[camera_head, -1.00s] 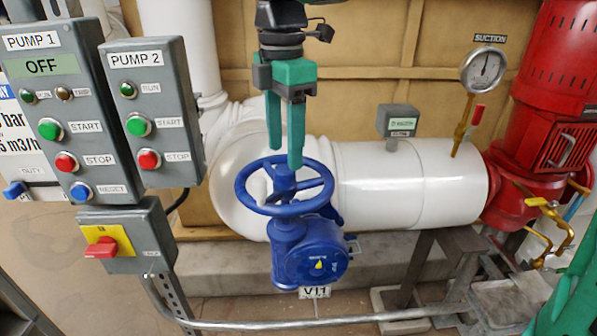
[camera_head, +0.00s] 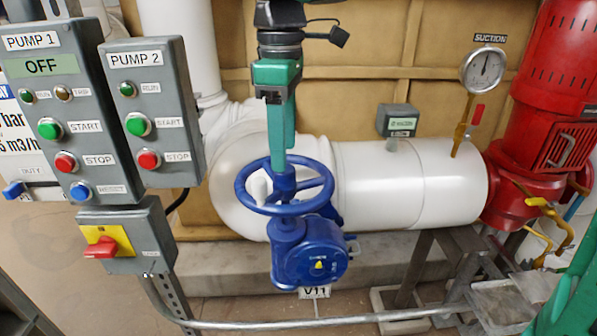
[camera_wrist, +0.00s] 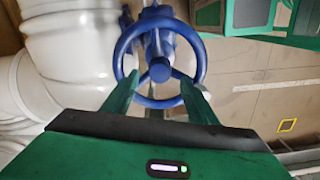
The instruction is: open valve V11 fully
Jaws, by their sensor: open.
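Valve V11 is a blue handwheel (camera_head: 243,187) on a blue gearbox body (camera_head: 310,252), in the middle of the head view. Its label V11 (camera_head: 315,292) shows below the body. My green gripper (camera_head: 283,168) points down over the wheel, its fingers lined up one behind the other in the head view. In the wrist view, the wheel (camera_wrist: 160,103) lies ahead, with the open fingertips (camera_wrist: 160,85) on either side of its hub. No grip on the rim shows. Whether the fingers touch the wheel is unclear.
A white pipe (camera_head: 380,185) runs behind the valve. Pump control boxes (camera_head: 150,110) and a red-handled switch (camera_head: 103,247) stand at the left. A metal conduit (camera_head: 330,321) crosses below. A red pump (camera_head: 560,90) and a suction gauge (camera_head: 484,68) are at the right.

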